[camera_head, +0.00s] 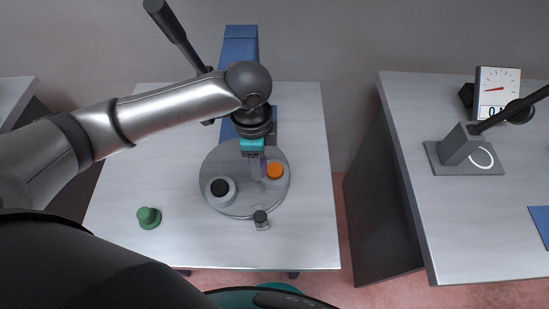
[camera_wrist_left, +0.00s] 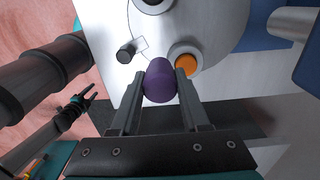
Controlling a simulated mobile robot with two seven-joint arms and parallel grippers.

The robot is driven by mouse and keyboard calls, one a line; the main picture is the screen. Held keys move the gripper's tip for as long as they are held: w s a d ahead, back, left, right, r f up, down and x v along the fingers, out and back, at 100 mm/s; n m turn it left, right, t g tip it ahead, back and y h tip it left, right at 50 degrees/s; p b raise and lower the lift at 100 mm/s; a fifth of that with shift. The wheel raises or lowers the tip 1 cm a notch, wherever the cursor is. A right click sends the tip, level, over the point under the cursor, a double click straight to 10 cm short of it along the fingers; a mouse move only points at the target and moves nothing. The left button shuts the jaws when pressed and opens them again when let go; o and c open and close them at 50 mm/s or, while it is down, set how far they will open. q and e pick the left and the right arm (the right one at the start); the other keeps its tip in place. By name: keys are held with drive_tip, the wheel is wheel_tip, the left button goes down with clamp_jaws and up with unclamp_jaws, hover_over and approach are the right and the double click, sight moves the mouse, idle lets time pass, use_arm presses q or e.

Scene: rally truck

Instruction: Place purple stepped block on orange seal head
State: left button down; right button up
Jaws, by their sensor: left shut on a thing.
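The purple stepped block (camera_wrist_left: 160,82) is held between the two fingers of my left gripper (camera_wrist_left: 161,87), its rounded end showing in the left wrist view. In the head view the block (camera_head: 262,165) shows as a thin purple strip beneath my left gripper (camera_head: 257,157). The orange seal head (camera_head: 275,171) sits on the round grey plate (camera_head: 240,203), just right of the block. It also shows in the left wrist view (camera_wrist_left: 187,63), beside one fingertip. The block is apart from the seal head's centre. A small dark shape, apparently my right gripper (camera_wrist_left: 82,103), shows at the left wrist view's edge, too small to read.
A black-topped round part (camera_head: 219,187) stands on the plate. A small grey piece with a dark knob (camera_head: 261,220) is at its front edge. A green knob (camera_head: 149,217) stands to the left. A blue column (camera_head: 240,48) rises behind. The front of the bench (camera_head: 240,250) is clear.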

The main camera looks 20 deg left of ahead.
use_arm(q)
wheel_tip(320, 180, up, 7)
drive_tip(key=w+d+m+p, duration=0.1)
drive_tip(key=w+m+p, duration=0.2)
drive_tip(key=m+p, duration=0.45)
wheel_tip(320, 180, up, 6)
drive_tip(key=m+p, duration=0.5)
drive_tip(key=m, duration=0.8)
hover_over(275, 169)
wheel_tip(275, 169, down, 20)
drive_tip(key=b, duration=2.1)
drive_tip(key=shift+a+r+b, duration=0.1)
drive_tip(key=shift+r+b, duration=0.05)
drive_tip(key=shift+b, duration=0.15)
drive_tip(key=shift+r, duration=0.1)
drive_tip(key=shift+c, duration=2)
unclamp_jaws()
drive_tip(key=shift+f, duration=0.2)
